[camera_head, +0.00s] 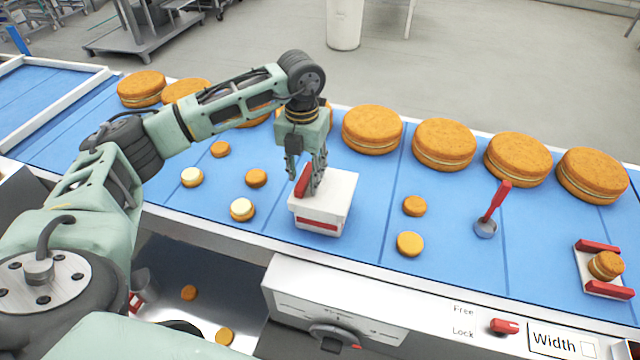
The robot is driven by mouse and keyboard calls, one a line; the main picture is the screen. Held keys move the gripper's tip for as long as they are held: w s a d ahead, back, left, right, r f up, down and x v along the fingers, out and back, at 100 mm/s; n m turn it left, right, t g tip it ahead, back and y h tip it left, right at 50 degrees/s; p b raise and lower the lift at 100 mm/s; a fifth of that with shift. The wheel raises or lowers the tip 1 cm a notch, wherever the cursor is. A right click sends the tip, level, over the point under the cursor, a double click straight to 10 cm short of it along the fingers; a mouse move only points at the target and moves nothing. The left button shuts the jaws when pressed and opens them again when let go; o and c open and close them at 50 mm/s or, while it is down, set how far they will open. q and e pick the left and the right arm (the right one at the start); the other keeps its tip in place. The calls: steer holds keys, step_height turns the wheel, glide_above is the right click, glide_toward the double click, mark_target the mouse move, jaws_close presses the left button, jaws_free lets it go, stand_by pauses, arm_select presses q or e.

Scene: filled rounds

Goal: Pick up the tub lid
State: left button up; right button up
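The white tub (318,223) with a red band on its front stands on the blue belt near the middle of the view. Its white lid (341,186) lies on top, with a red handle (302,181) at the lid's left side. My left gripper (317,188) points down over the lid, its fingers at the handle. The fingers partly hide the handle, and I cannot tell whether they grip it or only stand beside it. My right gripper is not in view.
Large filled rounds (443,144) line the belt's far side. Several small rounds (256,178) lie left and right of the tub. A red-handled scoop (496,202) and a white holder with red bars (597,247) stand to the right. A control panel (330,303) runs along the front.

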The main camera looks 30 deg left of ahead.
arm_select(q)
jaws_close()
stand_by(0.4)
steer(key=shift+r+b, duration=0.35)
steer(key=shift+r, duration=0.2)
step_height(320, 180, up, 2)
steer(key=shift+w+r+b, duration=0.1)
steer(key=shift+r+b, duration=0.05)
steer(key=shift+b, duration=0.5)
steer(key=s+d+r+p, duration=0.1)
steer(key=s+d+r, duration=0.1)
steer(key=d+r, duration=0.9)
steer(key=shift+s+d+r+p, duration=0.2)
steer(key=shift+d+r+p, duration=0.1)
steer(key=shift+r, duration=0.5)
